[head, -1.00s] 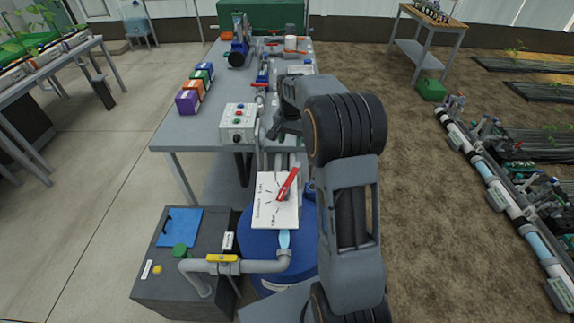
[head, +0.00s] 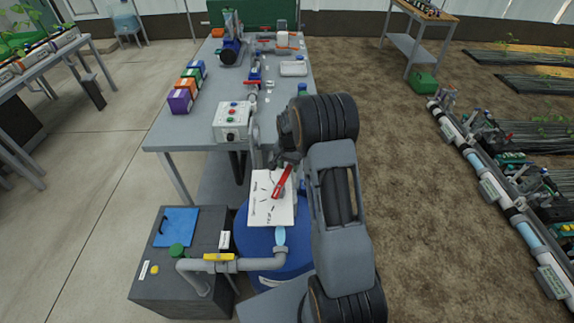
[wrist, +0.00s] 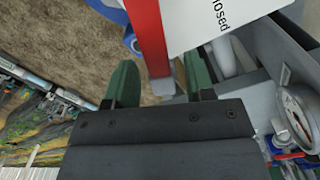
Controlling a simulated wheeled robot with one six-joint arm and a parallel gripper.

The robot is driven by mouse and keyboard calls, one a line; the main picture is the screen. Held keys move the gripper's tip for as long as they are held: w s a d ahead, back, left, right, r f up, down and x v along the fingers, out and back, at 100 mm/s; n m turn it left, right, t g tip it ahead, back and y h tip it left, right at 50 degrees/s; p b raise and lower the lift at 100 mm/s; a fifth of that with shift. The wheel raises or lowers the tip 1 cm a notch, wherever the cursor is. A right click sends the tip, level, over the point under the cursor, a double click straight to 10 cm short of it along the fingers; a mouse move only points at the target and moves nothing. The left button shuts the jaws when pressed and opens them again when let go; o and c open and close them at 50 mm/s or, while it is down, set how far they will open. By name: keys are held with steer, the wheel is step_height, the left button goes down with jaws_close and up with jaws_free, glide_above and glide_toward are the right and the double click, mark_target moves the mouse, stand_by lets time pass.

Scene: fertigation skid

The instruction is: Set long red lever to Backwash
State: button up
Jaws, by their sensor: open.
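The long red lever (head: 283,181) stands over a white label plate (head: 261,207) above a blue drum. Its free end points up and slightly right, towards the bench. My gripper (head: 286,158) is close to that free end, partly hidden by my arm. In the wrist view, the green fingers (wrist: 160,75) are apart, and the red lever (wrist: 148,35) runs down between them in the picture. I cannot tell whether either finger touches it. The plate (wrist: 195,25) shows the word "Closed" beside the lever; the Backwash mark is not readable.
A grey control box (head: 232,121) with buttons stands on the bench edge beyond the lever. A pipe with a yellow-handled valve (head: 219,257) runs in front of the blue drum (head: 243,238). A pressure gauge (wrist: 297,118) is at right in the wrist view.

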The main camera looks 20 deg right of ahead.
steer(key=shift+c, duration=0.3)
jaws_close()
stand_by(0.3)
